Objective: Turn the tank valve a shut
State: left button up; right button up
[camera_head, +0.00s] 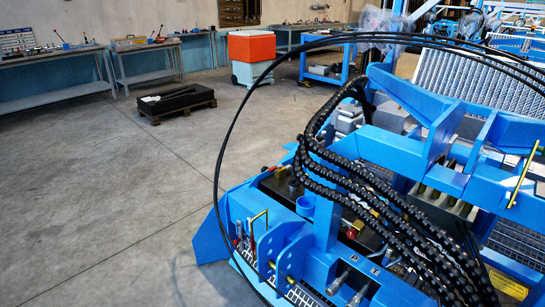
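A blue machine frame (325,215) fills the right side of the head view. A dark tank-like block (285,196) sits inside it, with small red and brass fittings (281,171) on top. Two metal fittings (338,282) stick out at the front under the letters P and T. I cannot tell which of these parts, if any, is tank valve a, nor its position. Neither of my grippers shows in the view.
Black spiral-wrapped hoses (350,185) and a large looped black hose (218,150) cross over the machine. The concrete floor (110,210) at left is clear. A pallet (177,103), an orange-topped bin (251,58) and workbenches (55,80) stand farther back.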

aim_at(280, 166)
jog(key=i+j+z, duration=0.15)
jog(key=z, duration=0.8)
jog(key=i+j+z, duration=0.1)
jog(key=j+z, duration=0.25)
jog(key=j, duration=0.15)
jog(key=j+z, duration=0.35)
jog(key=j, duration=0.15)
jog(key=j+z, duration=0.3)
jog(key=j, duration=1.85)
jog(key=i+j, duration=0.2)
jog(key=j, duration=0.15)
jog(key=i+j, duration=0.15)
jog(key=j, duration=0.2)
